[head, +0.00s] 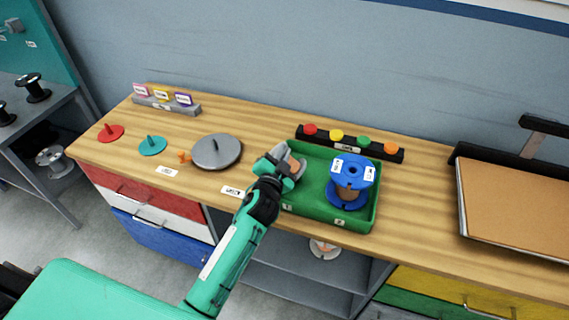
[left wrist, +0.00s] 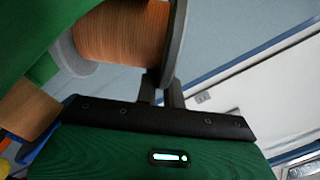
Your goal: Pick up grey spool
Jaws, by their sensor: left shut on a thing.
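My left gripper (head: 282,169) is at the left end of the green tray (head: 371,209) in the head view. It is shut on the grey spool (head: 295,163), which is mostly hidden behind the gripper. In the left wrist view the grey spool (left wrist: 124,35) shows a copper-coloured winding and a grey flange. The fingers of my left gripper (left wrist: 164,88) pinch that flange's edge. I cannot tell whether the spool touches the tray. My right gripper is not in view.
A blue spool (head: 352,170) stands upright in the tray's right part. A strip with coloured knobs (head: 350,142) lies behind the tray. A grey disc (head: 217,151) with a peg lies left of the gripper. A brown board (head: 515,200) is at the right.

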